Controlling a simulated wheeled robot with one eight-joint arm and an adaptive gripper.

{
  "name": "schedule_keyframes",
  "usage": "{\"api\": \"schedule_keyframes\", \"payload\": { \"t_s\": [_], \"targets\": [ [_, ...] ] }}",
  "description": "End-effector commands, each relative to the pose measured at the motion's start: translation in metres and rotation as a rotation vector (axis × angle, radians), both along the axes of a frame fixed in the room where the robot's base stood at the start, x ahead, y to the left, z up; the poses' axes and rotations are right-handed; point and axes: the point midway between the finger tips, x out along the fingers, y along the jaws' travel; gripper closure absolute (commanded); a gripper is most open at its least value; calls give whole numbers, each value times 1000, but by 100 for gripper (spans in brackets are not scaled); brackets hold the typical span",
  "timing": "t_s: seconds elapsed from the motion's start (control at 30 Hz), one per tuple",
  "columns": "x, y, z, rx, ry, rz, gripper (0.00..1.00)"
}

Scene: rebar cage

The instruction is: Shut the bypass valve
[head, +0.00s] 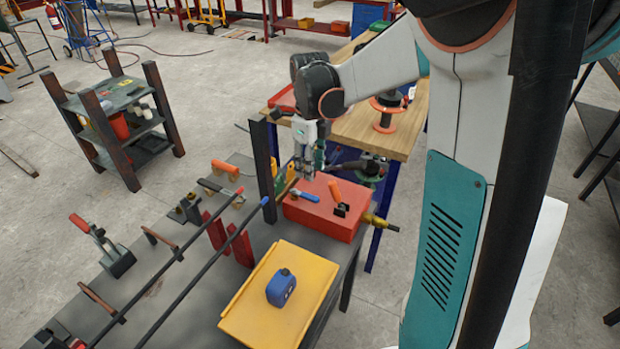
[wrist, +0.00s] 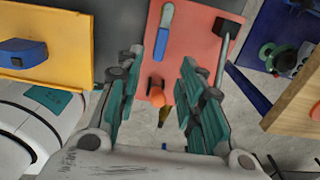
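A red box (head: 315,222) sits at the end of the dark bench; its top also fills the middle of the wrist view (wrist: 185,65). On it are a blue-handled lever (head: 305,197) and an orange handle (head: 335,192) by a black bracket (head: 342,210). The wrist view shows the blue handle (wrist: 162,42) and the orange handle (wrist: 154,98). I cannot tell which is the bypass valve. My gripper (head: 308,172) is above the box's far side. In the wrist view its fingers (wrist: 162,57) are open and apart, with nothing held between them.
A brass fitting (head: 380,222) sticks out of the box's right side. A dark upright post (head: 264,165) stands left of my gripper. A yellow tray (head: 310,287) with a blue case (head: 281,288) lies in front. A wooden table (head: 405,130) stands behind. Long bars (head: 190,287) cross the bench.

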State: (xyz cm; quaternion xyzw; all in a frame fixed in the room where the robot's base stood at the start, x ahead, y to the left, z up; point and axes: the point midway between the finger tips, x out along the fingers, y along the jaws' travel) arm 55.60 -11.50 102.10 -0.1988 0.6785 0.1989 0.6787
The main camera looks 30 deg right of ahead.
Motion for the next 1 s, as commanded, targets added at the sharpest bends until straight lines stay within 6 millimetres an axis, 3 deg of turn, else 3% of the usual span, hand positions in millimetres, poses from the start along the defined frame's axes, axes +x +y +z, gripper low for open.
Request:
{"api": "schedule_keyframes", "payload": {
  "t_s": [0.23,0.77,1.0],
  "targets": [
    [0,0,21,0,0,0,65],
    [0,0,22,0,0,1,65],
    [-16,14,41,-21,-51,181,65]
  ]
}}
